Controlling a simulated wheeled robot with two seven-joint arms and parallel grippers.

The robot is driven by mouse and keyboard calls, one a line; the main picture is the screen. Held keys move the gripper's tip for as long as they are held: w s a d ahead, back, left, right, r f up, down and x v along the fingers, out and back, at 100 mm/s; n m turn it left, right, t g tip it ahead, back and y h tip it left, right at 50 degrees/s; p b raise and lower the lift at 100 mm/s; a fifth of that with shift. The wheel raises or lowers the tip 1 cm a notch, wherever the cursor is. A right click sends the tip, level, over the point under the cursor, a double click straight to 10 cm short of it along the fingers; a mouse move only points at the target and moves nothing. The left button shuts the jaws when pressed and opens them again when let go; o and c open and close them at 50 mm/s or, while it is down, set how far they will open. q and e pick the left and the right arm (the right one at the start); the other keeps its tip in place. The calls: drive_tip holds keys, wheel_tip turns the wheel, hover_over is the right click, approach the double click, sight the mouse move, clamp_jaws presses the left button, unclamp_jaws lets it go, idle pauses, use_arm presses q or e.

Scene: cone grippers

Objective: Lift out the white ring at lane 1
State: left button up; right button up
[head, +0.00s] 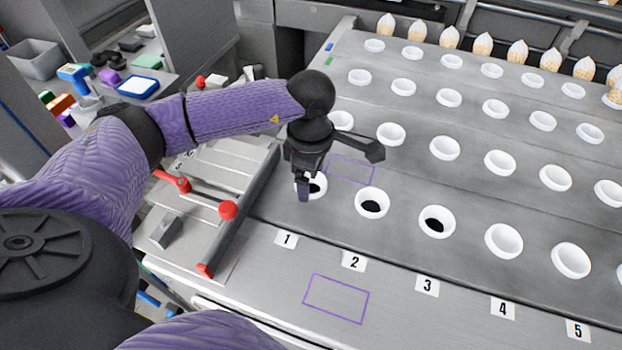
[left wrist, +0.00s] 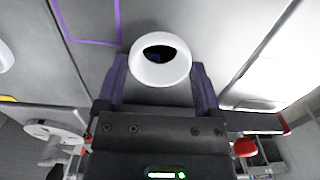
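The white ring at lane 1 (head: 320,179) sits in the front row of the grey deck, above the label 1 (head: 286,240). A dark opening shows in its middle. My left gripper (head: 304,188) points down at this ring, and one finger hides its left part in the head view. In the left wrist view, the ring (left wrist: 160,76) lies between the two purple fingers (left wrist: 160,82), close to both. I cannot tell whether they press on it. The ring looks level with its row, not visibly raised. My right gripper is not in view.
White rings at lane 2 (head: 372,190) and lane 3 (head: 437,210) also have dark openings. A purple outline (head: 336,299) marks bare deck in front; another lies behind lane 1. A red-knobbed lever (head: 228,210) stands left of the gripper. Cones (head: 483,43) line the back.

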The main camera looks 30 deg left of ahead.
use_arm(q)
drive_tip(key=shift+c, duration=1)
drive_tip(key=shift+r+p, duration=1.85)
drive_tip(key=shift+r, duration=0.65)
